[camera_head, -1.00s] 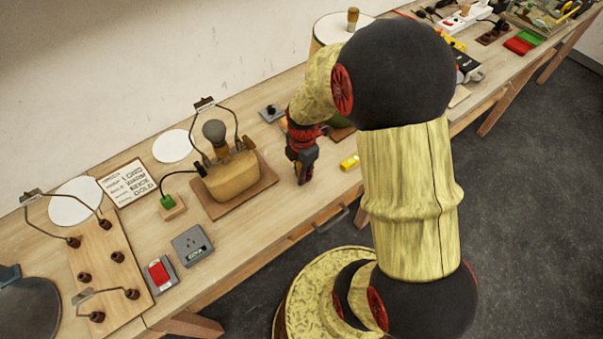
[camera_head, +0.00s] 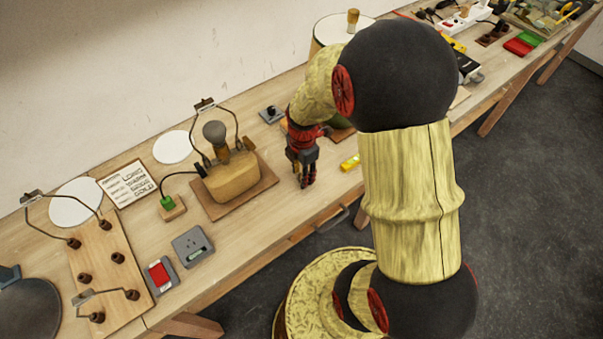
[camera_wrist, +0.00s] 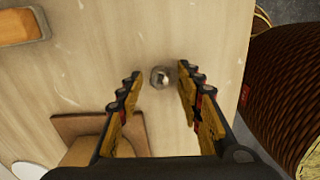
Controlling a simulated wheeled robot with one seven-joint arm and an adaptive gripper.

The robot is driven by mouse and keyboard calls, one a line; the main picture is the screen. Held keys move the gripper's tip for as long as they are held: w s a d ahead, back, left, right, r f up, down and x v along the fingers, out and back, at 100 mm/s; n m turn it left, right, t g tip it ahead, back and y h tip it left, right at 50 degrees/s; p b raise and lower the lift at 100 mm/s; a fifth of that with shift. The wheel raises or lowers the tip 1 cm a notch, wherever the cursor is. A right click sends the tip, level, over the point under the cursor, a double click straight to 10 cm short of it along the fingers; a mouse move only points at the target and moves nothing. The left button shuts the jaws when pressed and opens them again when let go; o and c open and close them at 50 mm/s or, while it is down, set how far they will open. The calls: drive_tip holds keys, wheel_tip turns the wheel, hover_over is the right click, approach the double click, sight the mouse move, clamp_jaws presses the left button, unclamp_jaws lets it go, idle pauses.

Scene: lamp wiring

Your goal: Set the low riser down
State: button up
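A small round metal piece (camera_wrist: 161,77), which looks like the low riser, stands on the bench top between my fingers in the wrist view. My gripper (camera_wrist: 160,85) is open around it, with bare wood visible between the piece and each finger. In the head view my gripper (camera_head: 305,182) is low over the bench, right of the lamp. The riser cannot be made out there. The lamp has a tan body (camera_head: 233,177) on a wooden base (camera_head: 264,180), with a bulb and a wire harp above.
A yellow object (camera_head: 349,162) lies right of my gripper. A grey outlet box (camera_head: 192,245), red switch (camera_head: 160,274) and wooden board with pegs (camera_head: 105,255) are at left. The lamp's base corner (camera_wrist: 80,124) is near my fingers. Bench around the riser is clear.

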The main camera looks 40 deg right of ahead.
drive_tip(key=s+a+r+m+t+p, duration=0.1)
drive_tip(key=s+a+r+m+p, duration=0.2)
drive_tip(key=r, duration=0.9)
drive_tip(key=s+a+r+m+t, duration=0.1)
drive_tip(key=a+r+m, duration=0.35)
drive_tip(key=r, duration=0.75)
drive_tip(key=s+a+r+m+t, duration=0.3)
drive_tip(key=s+a+r+m, duration=0.2)
drive_tip(key=s+r+m, duration=0.3)
drive_tip(key=shift+s+r+m, duration=0.15)
drive_tip(key=shift+s+m, duration=0.05)
drive_tip(key=shift+m, duration=0.95)
